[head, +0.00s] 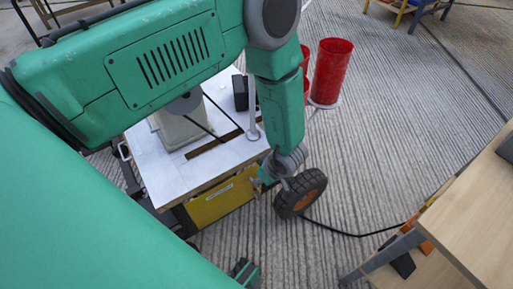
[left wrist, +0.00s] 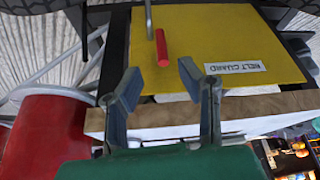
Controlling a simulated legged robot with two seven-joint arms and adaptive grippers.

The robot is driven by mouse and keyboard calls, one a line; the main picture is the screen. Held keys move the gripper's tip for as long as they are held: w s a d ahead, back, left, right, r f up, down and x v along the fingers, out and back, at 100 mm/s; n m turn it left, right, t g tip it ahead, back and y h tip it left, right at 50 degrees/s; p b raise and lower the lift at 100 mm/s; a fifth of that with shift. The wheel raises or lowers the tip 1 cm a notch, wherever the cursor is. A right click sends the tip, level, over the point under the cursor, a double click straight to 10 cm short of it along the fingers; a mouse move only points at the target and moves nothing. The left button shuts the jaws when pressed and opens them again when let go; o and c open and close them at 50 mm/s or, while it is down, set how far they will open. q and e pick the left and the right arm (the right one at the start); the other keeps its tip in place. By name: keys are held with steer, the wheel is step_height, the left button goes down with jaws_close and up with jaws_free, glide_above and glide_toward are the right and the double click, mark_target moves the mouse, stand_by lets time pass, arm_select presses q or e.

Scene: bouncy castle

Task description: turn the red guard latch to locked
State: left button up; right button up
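The red guard latch (left wrist: 162,47) shows in the left wrist view as a short red bar, standing nearly upright in the picture against the yellow panel (left wrist: 225,45) with a "BELT GUARD" label. A grey rod (left wrist: 149,20) is just beside its upper end. My left gripper (left wrist: 160,80) is open and empty, its two fingers apart on either side below the latch's lower end, not touching it. In the head view my left gripper (head: 266,180) is at the right end of the yellow panel (head: 222,200); the latch cannot be made out there.
A white-topped machine table (head: 160,180) stands above the yellow panel, with a wheel (head: 300,194) at its right. Red cylinders (head: 331,72) stand behind. A wooden table (head: 475,215) is at the right. The ribbed floor between is mostly clear, crossed by a black cable (head: 345,233).

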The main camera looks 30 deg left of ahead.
arm_select(q)
steer(key=b+x, duration=0.1)
steer(key=x, duration=0.5)
steer(key=shift+a+r+b, duration=0.1)
steer(key=shift+a+b, duration=0.3)
steer(key=shift+a+f, duration=0.15)
steer(key=shift+f, duration=0.1)
steer(key=shift+d+r, duration=0.15)
steer(key=shift+d, duration=0.25)
steer(key=shift+c, duration=1.2)
jaws_close()
arm_select(e)
steer(key=shift+a+f, duration=0.2)
steer(key=shift+f, duration=1)
